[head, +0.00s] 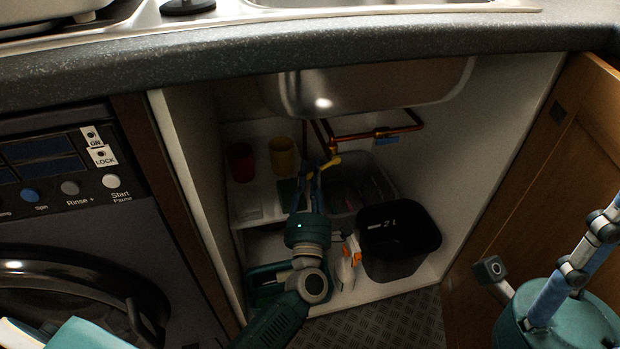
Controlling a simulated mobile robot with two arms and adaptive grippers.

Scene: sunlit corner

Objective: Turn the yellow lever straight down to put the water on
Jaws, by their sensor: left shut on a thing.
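The yellow lever (332,161) shows under the sink in the head view, beside the copper pipe. It slants up to the right and is not straight down. My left gripper (316,175) reaches up to it from below, with narrow blue fingers shut on it. The fingers hide part of the lever and the valve body behind it. My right gripper (580,265) is at the right edge, well apart from the lever. The frame cuts off its tips, so I cannot tell whether it is open.
A red cup (240,162) and a yellow cup (283,157) stand on the shelf at left. A black bin (400,237) and a white spray bottle with an orange top (347,262) stand right of my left arm. The wooden door (545,165) is open.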

